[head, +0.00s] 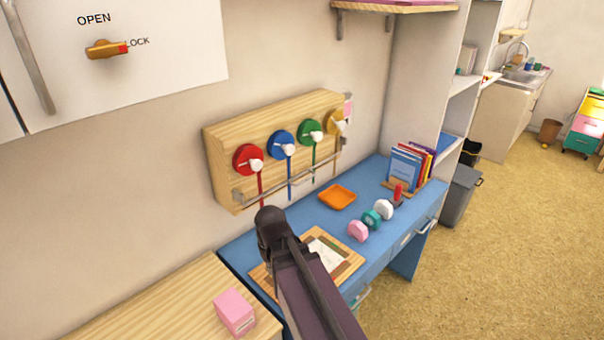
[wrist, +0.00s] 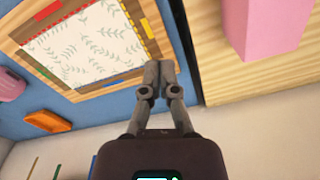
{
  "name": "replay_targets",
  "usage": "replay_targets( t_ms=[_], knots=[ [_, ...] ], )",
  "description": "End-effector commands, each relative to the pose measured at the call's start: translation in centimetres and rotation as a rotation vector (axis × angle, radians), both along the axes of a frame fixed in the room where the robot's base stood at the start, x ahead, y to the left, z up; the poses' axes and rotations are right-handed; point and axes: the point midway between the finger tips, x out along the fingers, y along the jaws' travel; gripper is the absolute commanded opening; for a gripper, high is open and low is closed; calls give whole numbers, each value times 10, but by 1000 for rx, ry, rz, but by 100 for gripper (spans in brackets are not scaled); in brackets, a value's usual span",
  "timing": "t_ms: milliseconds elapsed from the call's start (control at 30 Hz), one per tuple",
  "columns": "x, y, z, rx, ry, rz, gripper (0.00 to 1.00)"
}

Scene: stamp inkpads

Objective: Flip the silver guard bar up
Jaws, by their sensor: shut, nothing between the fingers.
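The silver guard bar (head: 290,180) is a thin rail across the lower front of a wooden wall board (head: 222,150). It runs at a slant below the red, blue, green and yellow round knobs and crosses their coloured strips. My gripper (wrist: 160,70) shows in the wrist view with its two fingers together and nothing between them. It hangs over the desk area near the wooden frame with leaf-patterned paper, apart from the bar. In the head view my dark arm rises in front of the desk, and the fingers cannot be made out. The bar is not visible in the wrist view.
The blue desk (head: 300,212) holds an orange tray (head: 337,197), a wooden frame with paper (head: 345,262), several stamp-like pieces and books (head: 408,165). A pink box (head: 234,312) sits on the wooden surface at left. A white cabinet hangs upper left.

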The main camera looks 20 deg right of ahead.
Motion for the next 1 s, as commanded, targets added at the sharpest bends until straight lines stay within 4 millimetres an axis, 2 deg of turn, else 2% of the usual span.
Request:
replay_targets(
  t_ms=[33, 267, 600, 800, 1000],
  knots=[
    [12, -6, 16, 5, -9, 8, 0],
    [60, -38, 62, 38, -67, 75, 0],
    [130, -103, 132, 66, -173, 180, 0],
    [165, -144, 170, 65, -236, 234, 0],
    [187, -178, 196, 59, -284, 273, 0]
  ],
)
